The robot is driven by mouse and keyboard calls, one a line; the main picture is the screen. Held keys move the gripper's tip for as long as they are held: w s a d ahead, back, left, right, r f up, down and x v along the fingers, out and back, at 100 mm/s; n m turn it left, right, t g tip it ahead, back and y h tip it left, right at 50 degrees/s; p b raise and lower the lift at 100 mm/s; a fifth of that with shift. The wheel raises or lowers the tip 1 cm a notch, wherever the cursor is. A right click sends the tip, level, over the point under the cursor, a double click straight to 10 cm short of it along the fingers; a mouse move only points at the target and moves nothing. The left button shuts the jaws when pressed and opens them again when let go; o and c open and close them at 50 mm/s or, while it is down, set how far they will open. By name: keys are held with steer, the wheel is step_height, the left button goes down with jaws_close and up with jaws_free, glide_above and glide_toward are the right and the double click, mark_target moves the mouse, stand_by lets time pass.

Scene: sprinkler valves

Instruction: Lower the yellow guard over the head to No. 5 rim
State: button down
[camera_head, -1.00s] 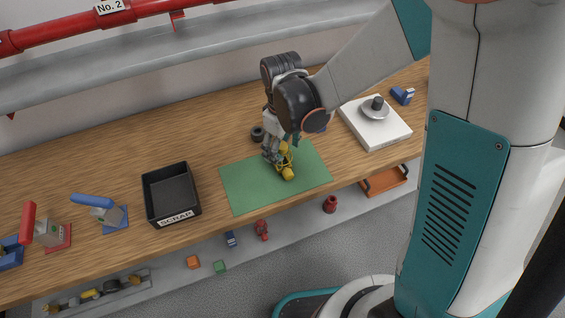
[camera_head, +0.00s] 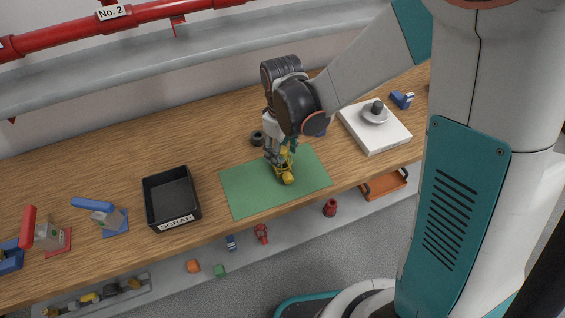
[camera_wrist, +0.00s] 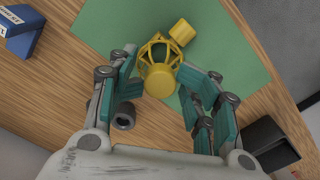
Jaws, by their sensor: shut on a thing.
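The yellow guard (camera_head: 284,168) is an open cage of thin bars over the green mat. My gripper (camera_head: 276,156) points down at the mat and is shut on the guard. From the head view my fingers hide part of the guard, and I cannot tell whether it touches the mat. No sprinkler head or rim marked No. 5 can be made out; the only readable pipe tag is No. 2 (camera_head: 111,12).
The green mat (camera_head: 240,190) lies on the wooden bench. A black scrap bin (camera_head: 171,195) stands to its left, and a dark ring (camera_head: 257,138) lies behind it. A white block with a grey disc (camera_head: 375,130) is at right. A red pipe (camera_head: 60,33) runs along the back.

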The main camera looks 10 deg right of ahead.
steer(key=shift+r+p, duration=0.4)
steer(key=shift+r, duration=0.35)
steer(key=c, duration=0.8)
jaws_free()
steer(key=shift+c, duration=0.2)
step_height(320, 180, up, 8)
steer(key=shift+f, duration=0.25)
steer(key=shift+r, duration=0.1)
